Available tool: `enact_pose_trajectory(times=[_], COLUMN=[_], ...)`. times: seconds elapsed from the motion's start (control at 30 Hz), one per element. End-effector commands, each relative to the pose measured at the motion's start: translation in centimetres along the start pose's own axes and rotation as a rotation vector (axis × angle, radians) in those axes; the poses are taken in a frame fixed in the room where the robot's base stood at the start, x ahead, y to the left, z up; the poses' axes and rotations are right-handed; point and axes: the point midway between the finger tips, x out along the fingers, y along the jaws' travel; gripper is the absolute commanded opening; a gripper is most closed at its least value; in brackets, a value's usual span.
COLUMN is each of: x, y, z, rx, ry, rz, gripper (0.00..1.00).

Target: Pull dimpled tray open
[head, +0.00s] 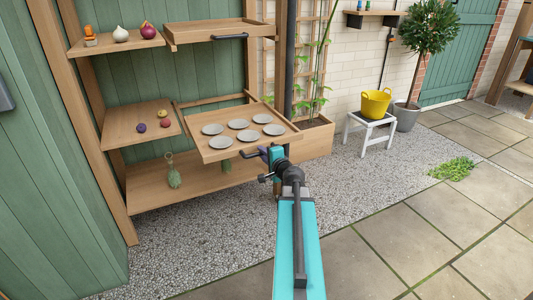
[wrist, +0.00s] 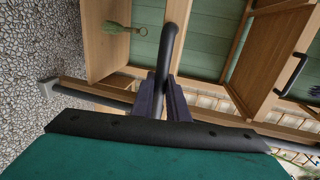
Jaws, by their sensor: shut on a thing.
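The dimpled tray (head: 205,148) is a wooden pull-out tray with several round grey dimples, on the middle level of the shelf unit in the head view. It sticks out forward from its frame. My gripper (head: 266,154) is at its front edge, toward the right, and partly covers the handle (head: 247,154). In the wrist view my gripper (wrist: 164,82) has its two dark fingers shut on the dark bar handle (wrist: 172,38).
Above is another wooden tray (head: 210,30) with a dark handle (head: 230,37). Side shelves hold onions and other small produce. A white stool (head: 368,133) with a yellow tub (head: 376,104) stands right. Gravel in front is clear.

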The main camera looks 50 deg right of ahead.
Motion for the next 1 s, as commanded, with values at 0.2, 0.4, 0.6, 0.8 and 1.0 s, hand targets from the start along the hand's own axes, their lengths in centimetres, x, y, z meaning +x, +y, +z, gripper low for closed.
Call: enact_pose_trajectory(times=[0.2,0.4,0.6,0.8,1.0], x=[-0.18,-0.25,-0.31,-0.37,-1.01], y=[-0.04,-0.02,0.01,0.02,0.01], z=[-0.29,-0.55,-0.80,-0.86,-0.83], rx=[0.001,0.002,0.002,0.003,0.003], ry=[0.003,0.003,0.007,0.008,0.008], rz=[-0.001,0.000,0.000,0.000,0.000], gripper=[0.00,0.21,0.33,0.33,0.33])
